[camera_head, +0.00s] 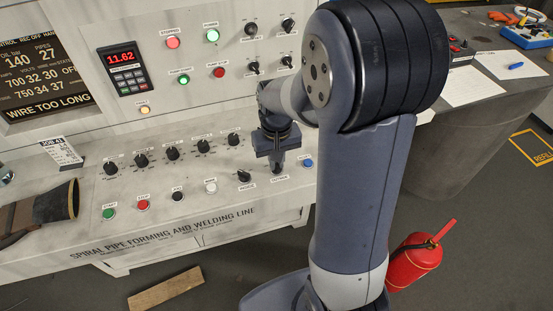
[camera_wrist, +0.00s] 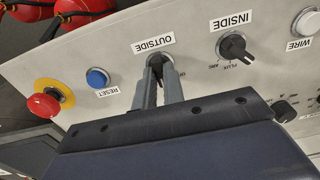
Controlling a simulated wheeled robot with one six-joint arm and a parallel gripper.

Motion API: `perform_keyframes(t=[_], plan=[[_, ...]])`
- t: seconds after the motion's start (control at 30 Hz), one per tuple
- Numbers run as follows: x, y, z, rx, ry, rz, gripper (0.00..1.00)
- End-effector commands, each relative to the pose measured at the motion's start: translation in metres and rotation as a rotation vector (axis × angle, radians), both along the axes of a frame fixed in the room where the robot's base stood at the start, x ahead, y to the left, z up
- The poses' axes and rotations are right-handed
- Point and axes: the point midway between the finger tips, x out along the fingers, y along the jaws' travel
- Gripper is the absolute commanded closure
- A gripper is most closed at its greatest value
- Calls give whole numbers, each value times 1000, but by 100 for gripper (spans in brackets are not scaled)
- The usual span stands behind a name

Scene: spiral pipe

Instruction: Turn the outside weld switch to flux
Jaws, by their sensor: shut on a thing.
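The outside weld switch (camera_wrist: 157,62) is a small dark knob on the grey panel, under an upside-down OUTSIDE label in the wrist view. My gripper (camera_wrist: 159,78) reaches in from below there, with one finger on each side of the knob, shut on it. The fingers cover much of the knob and its position marks, so I cannot tell which way it points. In the head view my gripper (camera_head: 277,167) points down at the lower panel's right part and hides the switch.
The inside switch (camera_wrist: 235,47) is beside it, with FLUX and ARC marks. A blue reset button (camera_wrist: 97,78) and a red emergency stop (camera_wrist: 44,104) are on the other side. A row of black knobs (camera_head: 172,153) is behind.

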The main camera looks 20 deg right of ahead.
Motion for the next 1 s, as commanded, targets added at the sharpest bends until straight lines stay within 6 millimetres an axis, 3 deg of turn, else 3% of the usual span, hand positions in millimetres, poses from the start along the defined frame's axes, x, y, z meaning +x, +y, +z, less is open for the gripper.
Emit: perform_keyframes(t=[0.23,0.27,0.5,0.77,1.0], plan=[[0,0,1,0,-1,-1,100],[0,0,1,0,-1,-1,88],[0,0,0,0,-1,-2,68],[0,0,2,0,-1,-2,68],[1,0,35,0,-7,-2,68]])
